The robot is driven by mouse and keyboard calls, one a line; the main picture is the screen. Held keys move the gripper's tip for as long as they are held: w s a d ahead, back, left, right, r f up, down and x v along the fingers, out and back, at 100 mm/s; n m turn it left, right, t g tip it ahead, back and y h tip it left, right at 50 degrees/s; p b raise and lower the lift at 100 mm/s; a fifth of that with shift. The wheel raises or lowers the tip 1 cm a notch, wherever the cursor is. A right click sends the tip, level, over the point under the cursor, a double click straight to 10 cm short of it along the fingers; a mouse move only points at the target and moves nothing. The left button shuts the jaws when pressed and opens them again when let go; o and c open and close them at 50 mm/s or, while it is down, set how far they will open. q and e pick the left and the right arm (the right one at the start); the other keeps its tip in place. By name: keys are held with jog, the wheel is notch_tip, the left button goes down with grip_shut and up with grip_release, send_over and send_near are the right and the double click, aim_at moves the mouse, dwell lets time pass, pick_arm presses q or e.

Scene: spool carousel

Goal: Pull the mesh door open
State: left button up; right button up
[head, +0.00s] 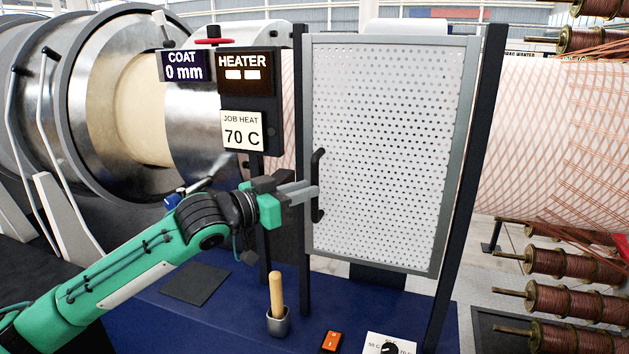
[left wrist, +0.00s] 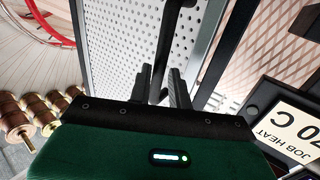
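The mesh door (head: 385,140) is a white perforated panel in a grey frame, standing between two dark posts in the head view. It looks closed or nearly so. Its black upright handle (head: 318,185) is on the door's left side. My left gripper (head: 312,192) reaches the handle from the left, at about its middle. In the left wrist view the handle (left wrist: 170,45) passes between the two dark fingers (left wrist: 160,88), which sit close together on either side of it. The door panel (left wrist: 120,45) lies behind them. My right gripper is in neither view.
A heater box (head: 247,72) and a job heat sign (head: 242,132) hang left of the door. A wooden-handled tool (head: 276,292) stands in a cup on the blue base (head: 230,320). An orange switch (head: 332,342) is in front. Copper spools (head: 575,265) stand at right.

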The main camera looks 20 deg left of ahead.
aim_at(315, 216)
pick_arm(q)
jog(key=shift+p+x, duration=0.35)
jog(key=shift+x, duration=1.25)
grip_shut()
jog(key=shift+s, duration=0.15)
